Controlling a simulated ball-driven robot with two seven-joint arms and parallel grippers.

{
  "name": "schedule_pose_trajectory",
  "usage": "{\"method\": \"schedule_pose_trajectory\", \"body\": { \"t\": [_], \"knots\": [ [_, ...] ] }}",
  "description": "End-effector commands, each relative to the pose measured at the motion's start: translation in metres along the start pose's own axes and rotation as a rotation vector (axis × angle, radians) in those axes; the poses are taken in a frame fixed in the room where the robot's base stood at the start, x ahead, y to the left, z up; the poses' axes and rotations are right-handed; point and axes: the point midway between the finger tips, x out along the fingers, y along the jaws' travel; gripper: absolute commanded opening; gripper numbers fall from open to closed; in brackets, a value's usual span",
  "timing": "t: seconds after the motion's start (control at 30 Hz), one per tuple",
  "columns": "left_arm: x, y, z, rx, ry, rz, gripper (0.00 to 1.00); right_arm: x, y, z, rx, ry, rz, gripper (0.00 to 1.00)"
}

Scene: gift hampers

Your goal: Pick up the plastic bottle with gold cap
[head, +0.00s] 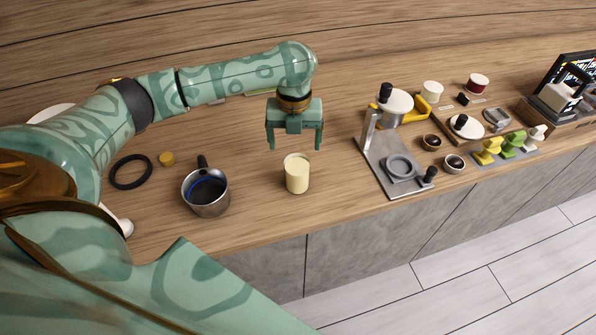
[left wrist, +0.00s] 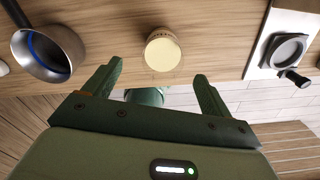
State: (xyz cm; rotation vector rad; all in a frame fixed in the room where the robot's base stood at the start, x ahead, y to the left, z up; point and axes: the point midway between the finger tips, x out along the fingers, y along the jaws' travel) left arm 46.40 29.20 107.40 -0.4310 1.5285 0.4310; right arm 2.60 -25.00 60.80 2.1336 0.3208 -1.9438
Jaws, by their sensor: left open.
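A cream cylindrical container (head: 297,175) stands upright on the wooden counter. I cannot tell whether it is the plastic bottle, and no gold cap shows on it. My left gripper (head: 294,147) is open and empty, fingers pointing down, above and slightly behind the cream container. In the left wrist view the cream container (left wrist: 162,51) shows just beyond the open fingertips, apart from them. My right gripper is not in view.
A steel pot (head: 206,193) with a dark handle stands left of the container, and a black ring (head: 131,172) lies beyond it. A metal press-like stand (head: 386,176) is to the right, with small bowls and a wooden board (head: 455,113). The counter's front edge runs close by.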

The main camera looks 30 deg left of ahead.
Motion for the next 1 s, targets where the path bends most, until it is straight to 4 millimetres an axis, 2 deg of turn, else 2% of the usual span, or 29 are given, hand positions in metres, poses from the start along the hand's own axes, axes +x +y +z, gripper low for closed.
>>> {"method": "schedule_pose_trajectory", "body": {
  "t": [0.13, 0.3, 0.4, 0.6, 0.67, 0.8, 1.0],
  "knots": [
    [0.012, -0.002, -0.002, 0.001, 0.001, 0.001, 0.84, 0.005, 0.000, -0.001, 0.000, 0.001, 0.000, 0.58],
    [0.042, -0.006, -0.005, -0.001, 0.004, 0.002, 0.84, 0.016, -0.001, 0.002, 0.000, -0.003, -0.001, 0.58],
    [0.053, -0.006, -0.004, 0.001, 0.001, 0.002, 0.84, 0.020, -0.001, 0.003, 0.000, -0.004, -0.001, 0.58],
    [0.052, -0.006, -0.004, 0.001, -0.002, 0.000, 0.84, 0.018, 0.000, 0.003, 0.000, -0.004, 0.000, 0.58],
    [0.052, -0.006, -0.004, 0.001, -0.002, 0.000, 0.70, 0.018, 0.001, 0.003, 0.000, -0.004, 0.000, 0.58],
    [0.052, -0.006, -0.004, 0.001, -0.002, 0.000, 0.31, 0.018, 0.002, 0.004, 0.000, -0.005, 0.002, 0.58],
    [0.052, -0.006, -0.003, 0.001, -0.003, 0.000, 0.31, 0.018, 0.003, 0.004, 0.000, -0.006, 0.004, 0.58]
  ]
}}
